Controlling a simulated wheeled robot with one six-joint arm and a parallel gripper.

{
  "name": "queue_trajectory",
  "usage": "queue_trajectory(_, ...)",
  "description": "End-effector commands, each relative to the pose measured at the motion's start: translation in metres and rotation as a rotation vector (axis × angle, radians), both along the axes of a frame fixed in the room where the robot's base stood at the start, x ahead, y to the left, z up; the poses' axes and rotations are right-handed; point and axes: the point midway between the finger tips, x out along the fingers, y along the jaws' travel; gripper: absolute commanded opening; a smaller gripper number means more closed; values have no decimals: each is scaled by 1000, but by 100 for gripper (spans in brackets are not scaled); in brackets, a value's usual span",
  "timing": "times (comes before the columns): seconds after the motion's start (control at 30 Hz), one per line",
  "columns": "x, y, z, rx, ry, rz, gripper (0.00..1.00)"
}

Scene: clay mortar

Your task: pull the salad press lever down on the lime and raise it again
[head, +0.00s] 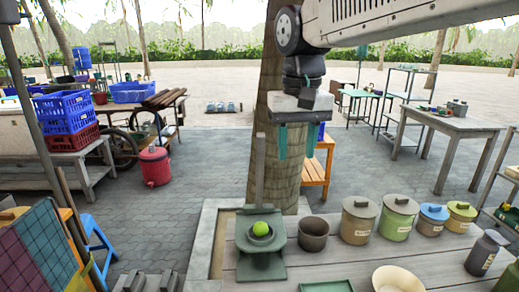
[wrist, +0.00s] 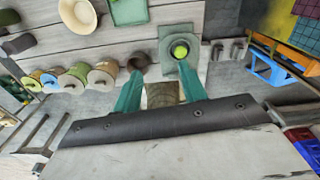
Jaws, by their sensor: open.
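The lever (head: 260,168) stands upright behind the cup, up and clear of the lime. My gripper (head: 297,150) has two teal fingers, spread apart and empty, pointing down above and to the right of the lever. In the wrist view my gripper (wrist: 160,72) is open, with the press (wrist: 168,44) and lime (wrist: 181,51) beyond the right finger. I cannot make out the lever there.
A brown pot (head: 313,234) stands just right of the press, with several lidded canisters (head: 394,218) further right. A cream bowl (head: 397,279) and a green tray (head: 326,287) are in front. A tree trunk (head: 270,110) rises behind the press, close to my gripper in the picture.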

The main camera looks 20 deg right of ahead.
Motion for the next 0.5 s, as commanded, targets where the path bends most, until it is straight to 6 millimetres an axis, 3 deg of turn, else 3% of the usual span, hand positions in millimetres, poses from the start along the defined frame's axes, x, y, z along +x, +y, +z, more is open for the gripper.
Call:
queue_trajectory(0.03, 30, 3, 7, 0, 12, -23, 42)
queue_trajectory(0.2, 98, 11, 22, -5, 35, -96, 42)
queue_trajectory(0.33, 125, 15, 24, -6, 44, -127, 42)
queue_trajectory(0.5, 138, 20, 14, 11, 49, -120, 42)
